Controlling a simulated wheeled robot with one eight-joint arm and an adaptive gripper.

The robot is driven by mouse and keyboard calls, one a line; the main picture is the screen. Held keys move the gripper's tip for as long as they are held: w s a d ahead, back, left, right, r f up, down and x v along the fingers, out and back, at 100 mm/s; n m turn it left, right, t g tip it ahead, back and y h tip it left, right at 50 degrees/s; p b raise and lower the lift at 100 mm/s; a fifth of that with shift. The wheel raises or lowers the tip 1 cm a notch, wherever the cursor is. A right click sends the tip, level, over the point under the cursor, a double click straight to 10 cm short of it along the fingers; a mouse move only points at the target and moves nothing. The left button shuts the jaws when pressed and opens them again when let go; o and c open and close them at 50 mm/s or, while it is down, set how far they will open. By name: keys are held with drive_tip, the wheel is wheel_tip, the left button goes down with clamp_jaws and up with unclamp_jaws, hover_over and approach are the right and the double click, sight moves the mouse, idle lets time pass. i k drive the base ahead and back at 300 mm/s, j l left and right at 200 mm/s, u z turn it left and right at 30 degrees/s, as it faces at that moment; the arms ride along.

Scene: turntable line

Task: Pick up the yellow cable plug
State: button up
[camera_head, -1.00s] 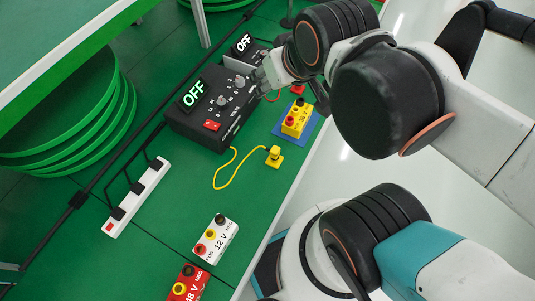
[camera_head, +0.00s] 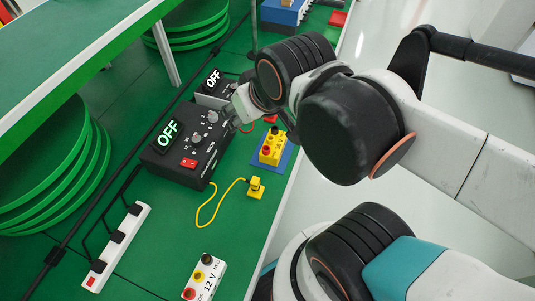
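The yellow cable plug (camera_head: 256,187) rests on the green bench top near its right edge. Its yellow cable (camera_head: 208,216) loops left to the front of a black control box (camera_head: 180,160) whose display reads OFF. My gripper (camera_head: 250,104) is above and beyond the plug, near the second black box, apart from the plug. My own wrist hides part of the gripper, and its finger opening does not show clearly. I see nothing held in it.
A yellow terminal block (camera_head: 272,148) on a blue base stands just beyond the plug. A red plug (camera_head: 270,118) lies behind it. A white 12 V block (camera_head: 206,278) stands nearer, and a white power strip (camera_head: 118,246) lies left. Bench around the plug is clear.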

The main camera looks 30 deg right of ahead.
sight(255, 183)
drive_tip(key=k+z, duration=0.35)
drive_tip(key=k+l+z, duration=0.15)
drive_tip(key=z, duration=0.2)
drive_tip(key=k+l+z, duration=0.15)
drive_tip(key=k+z, duration=0.2)
drive_tip(key=i+l, duration=0.1)
drive_tip(key=j, duration=0.1)
drive_tip(key=k, duration=0.05)
